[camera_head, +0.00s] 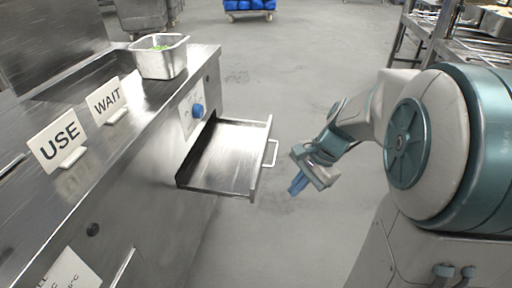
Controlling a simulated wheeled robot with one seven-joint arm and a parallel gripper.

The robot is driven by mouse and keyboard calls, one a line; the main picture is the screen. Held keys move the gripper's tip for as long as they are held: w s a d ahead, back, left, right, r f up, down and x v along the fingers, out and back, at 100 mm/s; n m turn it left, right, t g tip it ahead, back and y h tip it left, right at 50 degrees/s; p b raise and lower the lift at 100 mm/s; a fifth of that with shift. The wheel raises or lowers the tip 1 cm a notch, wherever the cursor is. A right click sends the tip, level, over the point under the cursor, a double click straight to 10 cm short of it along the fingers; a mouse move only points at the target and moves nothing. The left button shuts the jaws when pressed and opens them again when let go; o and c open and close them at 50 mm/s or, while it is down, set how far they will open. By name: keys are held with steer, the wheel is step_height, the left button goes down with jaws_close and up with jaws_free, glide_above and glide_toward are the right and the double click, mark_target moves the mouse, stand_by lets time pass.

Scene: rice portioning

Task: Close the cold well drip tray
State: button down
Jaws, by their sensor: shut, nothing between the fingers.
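The drip tray (222,158) is a shallow steel drawer in the side of the steel counter. It is pulled out, and its inside looks empty. Its front panel carries a pale bar handle (271,153) facing right. My gripper (297,187) has blue fingertips and is shut and empty. In the picture it is to the right of the handle and a little lower, apart from it, over the floor.
The steel counter (150,115) bears a USE sign (57,143), a WAIT sign (107,102) and a steel pan (160,57) with something green inside. A blue knob (197,111) sits above the tray. A rack (440,50) stands at the right back. Floor beyond the tray is clear.

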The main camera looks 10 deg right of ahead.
steer(key=w+d+f+m+t+y+b, duration=0.15)
steer(key=w+d+m+y, duration=0.3)
steer(key=w+m, duration=0.45)
steer(key=b, duration=0.5)
glide_toward(257, 181)
steer(key=shift+t+h, duration=0.35)
steer(key=shift+t, duration=0.1)
steer(key=x, duration=0.2)
steer(key=s+x, duration=0.1)
steer(key=x, duration=0.2)
steer(key=shift+a+f, duration=0.2)
steer(key=shift+a, duration=0.05)
steer(key=shift+w+a+r, duration=0.1)
steer(key=shift+a, duration=0.25)
